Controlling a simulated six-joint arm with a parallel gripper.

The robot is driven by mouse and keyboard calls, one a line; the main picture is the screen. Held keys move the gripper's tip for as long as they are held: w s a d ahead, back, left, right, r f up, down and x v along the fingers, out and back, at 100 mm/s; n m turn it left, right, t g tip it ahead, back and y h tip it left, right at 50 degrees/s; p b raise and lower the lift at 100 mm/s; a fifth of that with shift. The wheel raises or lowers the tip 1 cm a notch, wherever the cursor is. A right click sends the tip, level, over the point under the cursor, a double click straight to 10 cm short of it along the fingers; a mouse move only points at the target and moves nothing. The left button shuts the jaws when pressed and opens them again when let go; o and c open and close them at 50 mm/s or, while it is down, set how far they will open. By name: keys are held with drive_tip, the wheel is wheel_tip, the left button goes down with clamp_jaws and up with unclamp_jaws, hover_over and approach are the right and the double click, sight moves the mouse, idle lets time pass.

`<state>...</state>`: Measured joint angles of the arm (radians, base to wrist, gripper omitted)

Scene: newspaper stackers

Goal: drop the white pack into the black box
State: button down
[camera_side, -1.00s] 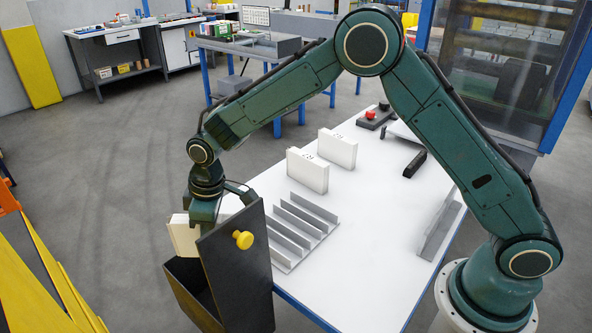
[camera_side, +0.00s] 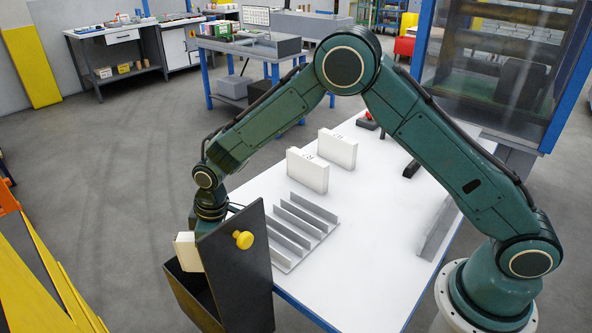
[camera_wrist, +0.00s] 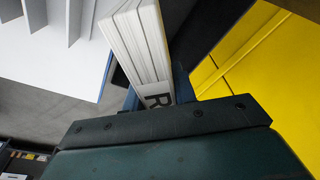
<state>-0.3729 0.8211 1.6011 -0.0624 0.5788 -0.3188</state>
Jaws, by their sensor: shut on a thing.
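My gripper (camera_side: 203,250) is shut on a white pack (camera_side: 186,252), seen at the left behind the lid of the black box. In the wrist view the same white pack (camera_wrist: 137,42) shows its layered edges and a dark letter. The black box (camera_side: 190,290) stands at the table's near left edge, its tall dark panel with a yellow knob raised. The pack is at the mouth of the box, its upper part above the rim. The panel hides part of my gripper, and I cannot tell how deep the pack's lower end reaches.
Two white packs (camera_side: 307,171) stand upright on the white table (camera_side: 370,240). A grey slotted rack (camera_side: 300,228) lies beside the box. A grey upright plate (camera_side: 440,228) stands at the right. Yellow rails (camera_side: 45,285) run at the left front.

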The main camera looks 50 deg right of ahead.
drive_tip(key=shift+f, duration=0.3)
drive_tip(key=c, duration=1)
unclamp_jaws()
drive_tip(key=shift+c, duration=0.2)
drive_tip(key=shift+f, duration=0.1)
drive_tip(key=r, duration=0.4)
drive_tip(key=s+d+r, duration=0.1)
drive_tip(key=r, duration=0.8)
drive_tip(key=shift+s+d, duration=0.15)
drive_tip(key=shift+s, duration=0.05)
drive_tip(key=shift+r, duration=0.4)
drive_tip(key=shift+s+d, duration=0.1)
